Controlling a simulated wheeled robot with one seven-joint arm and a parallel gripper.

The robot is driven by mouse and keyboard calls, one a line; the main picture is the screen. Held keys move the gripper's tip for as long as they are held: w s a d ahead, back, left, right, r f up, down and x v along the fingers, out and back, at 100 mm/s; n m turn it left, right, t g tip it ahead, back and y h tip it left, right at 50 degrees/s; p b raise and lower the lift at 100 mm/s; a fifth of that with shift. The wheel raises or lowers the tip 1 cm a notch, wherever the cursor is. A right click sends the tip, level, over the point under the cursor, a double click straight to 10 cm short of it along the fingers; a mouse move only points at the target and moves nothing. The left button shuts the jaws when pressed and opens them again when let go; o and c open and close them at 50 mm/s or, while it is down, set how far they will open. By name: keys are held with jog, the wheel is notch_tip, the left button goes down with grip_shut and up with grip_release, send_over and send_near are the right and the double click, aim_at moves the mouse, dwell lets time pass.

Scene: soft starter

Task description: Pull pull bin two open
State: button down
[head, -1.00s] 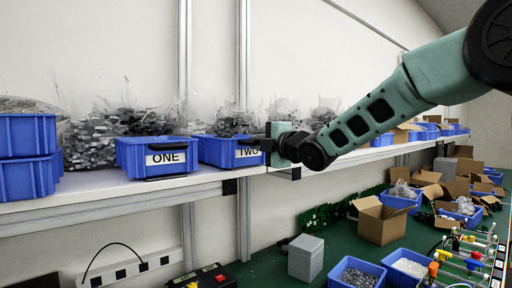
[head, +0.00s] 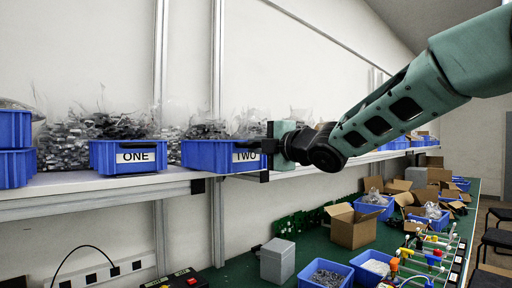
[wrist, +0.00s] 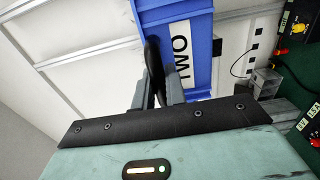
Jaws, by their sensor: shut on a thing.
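Bin two (head: 208,155) is a blue open bin on the shelf, labelled TWO. Its front reaches out past the shelf edge, further forward than bin one. It also shows upside-down-sideways in the wrist view (wrist: 200,52), with its label (wrist: 180,48) beside the fingers. My gripper (head: 259,151) is at the front of bin two, covering the right end of its label. In the wrist view, the gripper (wrist: 160,88) is shut on the bin's dark handle (wrist: 153,58). The inside of the bin is mostly hidden from the head camera.
Bin one (head: 105,158) stands to the left on the shelf (head: 60,190), with stacked blue bins (head: 14,170) at far left. Clear bags of parts stand behind. Below, the green bench (head: 238,268) holds a grey box (head: 277,262), cartons (head: 350,228) and blue bins.

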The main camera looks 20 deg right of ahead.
jog(key=c, duration=1.4)
grip_release()
jog(key=shift+c, duration=0.2)
jog(key=p+v, duration=0.8)
jog(key=v, duration=0.9)
jog(key=shift+s, duration=0.2)
jog(key=shift+d+f, duration=0.1)
jog(key=shift+d, duration=0.05)
